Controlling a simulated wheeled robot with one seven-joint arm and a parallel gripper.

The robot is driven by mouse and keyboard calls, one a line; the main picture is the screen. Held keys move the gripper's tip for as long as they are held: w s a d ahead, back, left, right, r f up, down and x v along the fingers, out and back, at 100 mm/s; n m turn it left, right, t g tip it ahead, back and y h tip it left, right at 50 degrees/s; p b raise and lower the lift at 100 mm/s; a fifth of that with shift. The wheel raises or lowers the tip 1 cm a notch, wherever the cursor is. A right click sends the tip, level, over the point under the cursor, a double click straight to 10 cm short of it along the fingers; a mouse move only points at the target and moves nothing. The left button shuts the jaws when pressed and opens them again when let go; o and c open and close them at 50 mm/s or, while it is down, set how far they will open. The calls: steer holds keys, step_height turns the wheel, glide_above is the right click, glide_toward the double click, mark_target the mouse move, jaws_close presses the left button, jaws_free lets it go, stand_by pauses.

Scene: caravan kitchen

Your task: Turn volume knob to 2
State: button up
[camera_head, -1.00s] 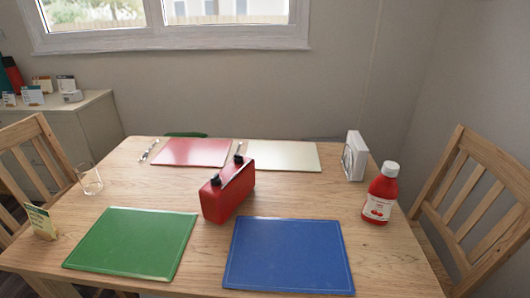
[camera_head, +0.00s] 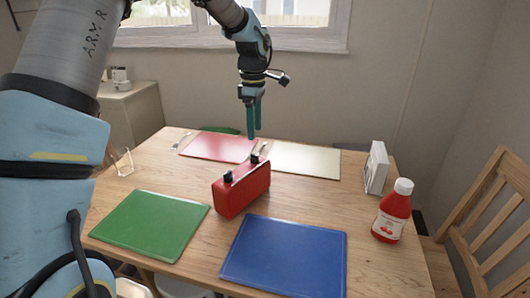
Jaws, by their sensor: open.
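A red box-shaped radio (camera_head: 243,193) stands on the wooden table near its middle. Two black knobs sit on its top: a near knob (camera_head: 228,177) at the left end and a far knob (camera_head: 255,159) at the other end. I cannot read any markings or tell which knob is for volume. My gripper (camera_head: 254,136) points downward with teal fingers, above and beyond the far knob as seen from here. It looks apart from the radio and holds nothing. The fingers overlap in the picture, so the gap is hard to see.
Green (camera_head: 152,224), blue (camera_head: 284,258), red (camera_head: 218,147) and cream (camera_head: 306,160) mats lie around the radio. A red bottle (camera_head: 392,211) and a white upright object (camera_head: 376,168) stand at the right. A glass (camera_head: 123,162) is at the left. A chair (camera_head: 490,220) is at the right.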

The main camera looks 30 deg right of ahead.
mark_target(254, 155)
step_height(254, 155, down, 9)
steer(key=shift+a+f+p, duration=0.1)
steer(key=shift+p, duration=0.9)
jaws_close()
